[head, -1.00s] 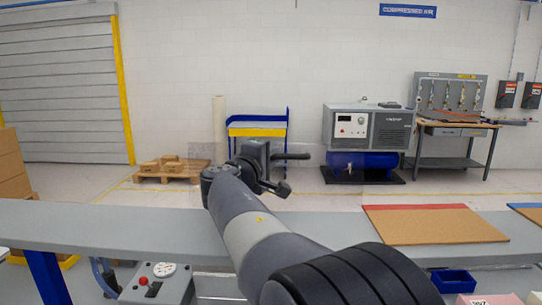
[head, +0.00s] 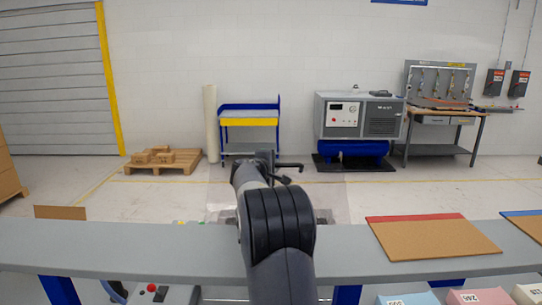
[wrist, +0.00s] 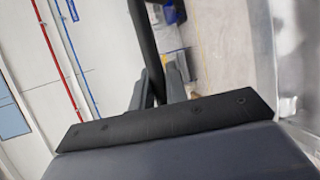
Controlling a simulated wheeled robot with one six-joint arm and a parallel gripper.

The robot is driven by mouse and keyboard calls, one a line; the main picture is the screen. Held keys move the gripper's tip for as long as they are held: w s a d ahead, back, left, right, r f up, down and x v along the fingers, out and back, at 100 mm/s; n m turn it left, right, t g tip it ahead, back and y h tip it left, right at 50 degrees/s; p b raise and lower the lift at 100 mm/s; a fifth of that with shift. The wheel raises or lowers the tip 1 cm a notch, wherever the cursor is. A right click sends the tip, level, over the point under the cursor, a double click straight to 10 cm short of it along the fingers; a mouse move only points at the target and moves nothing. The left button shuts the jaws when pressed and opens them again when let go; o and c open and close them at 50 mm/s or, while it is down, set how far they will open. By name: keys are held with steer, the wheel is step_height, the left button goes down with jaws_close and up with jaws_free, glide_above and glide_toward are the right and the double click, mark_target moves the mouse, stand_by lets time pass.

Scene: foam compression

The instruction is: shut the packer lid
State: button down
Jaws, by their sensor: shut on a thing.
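The packer lid looks like a clear, see-through panel (head: 330,195) behind the grey shelf, hard to make out against the floor. My gripper (head: 272,168) is at the far end of my arm, in front of the panel, with its fingers mostly hidden by the arm. In the wrist view my gripper (wrist: 160,85) is shut on a dark bar (wrist: 145,35), which looks like the lid's handle. A clear panel edge (wrist: 290,60) shows at the right of the wrist view. The packer's body is mostly hidden behind the shelf and my arm.
A long grey shelf (head: 130,250) crosses in front of me, under my arm. Brown boards (head: 430,240) lie on its right part. A control box with a red button (head: 152,290) is below left. A blue cart (head: 250,125) and compressor (head: 360,125) stand far back.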

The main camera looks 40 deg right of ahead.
steer(key=shift+w+d+f+g+y+p, duration=0.2)
steer(key=shift+w+d+f+p, duration=0.15)
steer(key=shift+f, duration=0.2)
steer(key=shift+w+d+f+g+y+p, duration=0.1)
steer(key=shift+w+d+f+g+p, duration=0.15)
steer(key=shift+w+f, duration=0.25)
steer(key=c, duration=1.4)
jaws_free()
steer(key=shift+s+a+r, duration=0.1)
steer(key=b+v, duration=0.4)
steer(key=v, duration=0.6)
steer(key=shift+s+a, duration=0.2)
steer(key=shift+a, duration=0.05)
